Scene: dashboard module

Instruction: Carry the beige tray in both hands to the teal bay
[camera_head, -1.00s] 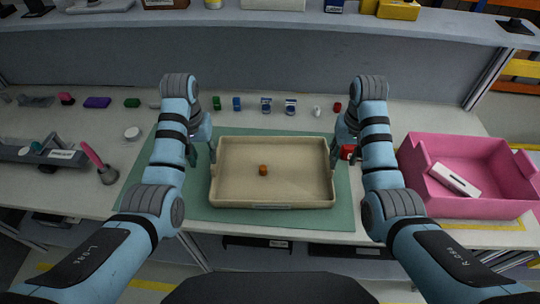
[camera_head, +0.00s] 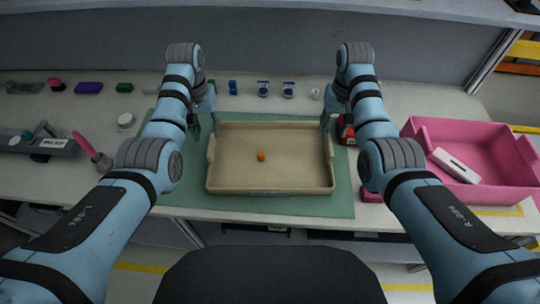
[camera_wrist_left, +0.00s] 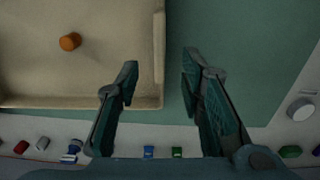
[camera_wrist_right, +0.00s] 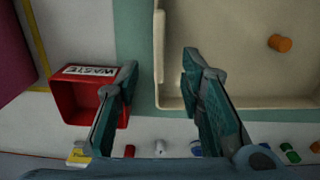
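The beige tray (camera_head: 300,172) lies flat on a green mat (camera_head: 345,195) in the head view, with a small orange cylinder (camera_head: 261,156) inside. My left gripper (camera_head: 205,127) is at the tray's left rear corner. In the left wrist view my left gripper (camera_wrist_left: 160,72) is open, one finger on each side of the tray's side wall (camera_wrist_left: 159,45). My right gripper (camera_head: 334,120) is at the right rear corner. In the right wrist view my right gripper (camera_wrist_right: 157,75) is open, its fingers likewise either side of the wall (camera_wrist_right: 159,40). No separate teal bay can be made out.
A red box labelled WASTE (camera_wrist_right: 85,98) stands close beside my right gripper. A pink bin (camera_head: 475,140) holding a white item is at the right. Several small items line the table's rear; a grey rack (camera_head: 40,146) is at the left.

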